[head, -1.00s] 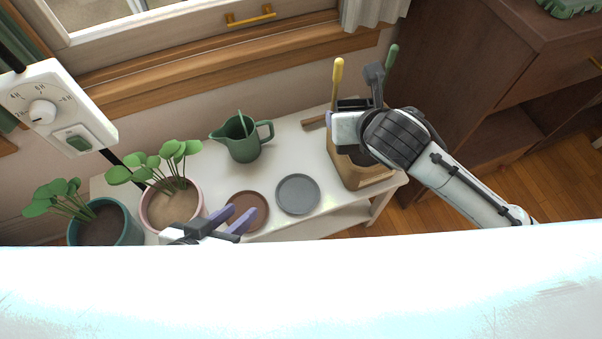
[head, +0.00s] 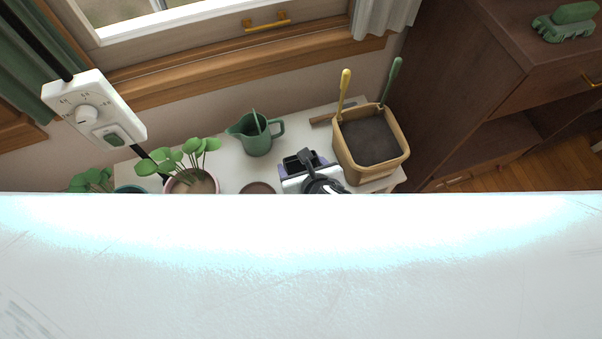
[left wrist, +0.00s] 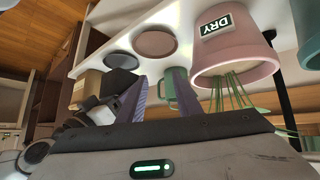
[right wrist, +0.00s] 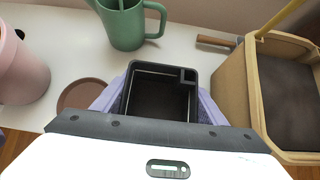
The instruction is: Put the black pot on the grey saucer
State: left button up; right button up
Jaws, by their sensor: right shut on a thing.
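The black pot (right wrist: 160,93) is a square, open-topped container with a small corner compartment. It looks empty and sits between the purple fingers of my right gripper (right wrist: 158,100), which is shut on it. In the head view the pot (head: 301,161) and right gripper (head: 303,172) are at the table's front right. The grey saucer (left wrist: 121,61) lies on the table in the left wrist view; it is hidden in the head and right wrist views. I cannot tell the pot's height above it. My left gripper (left wrist: 164,88) is open and empty, and out of the head view.
A brown saucer (right wrist: 84,94) lies left of the pot. A green watering can (head: 256,134) stands behind. A tan planter box (head: 371,140) with tool handles is on the right. Potted plants (head: 187,166) stand on the left. A white surface covers the head view's lower part.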

aim_at(301, 170)
notch_tip(301, 170, down, 3)
jog(key=shift+f+b, duration=0.2)
jog(key=shift+b, duration=0.65)
jog(key=shift+f, duration=0.25)
jog(key=shift+r, duration=0.1)
jog(key=o, duration=1.1)
pick_arm(q)
jog(key=shift+d+f, duration=0.15)
jog(key=shift+f, duration=0.2)
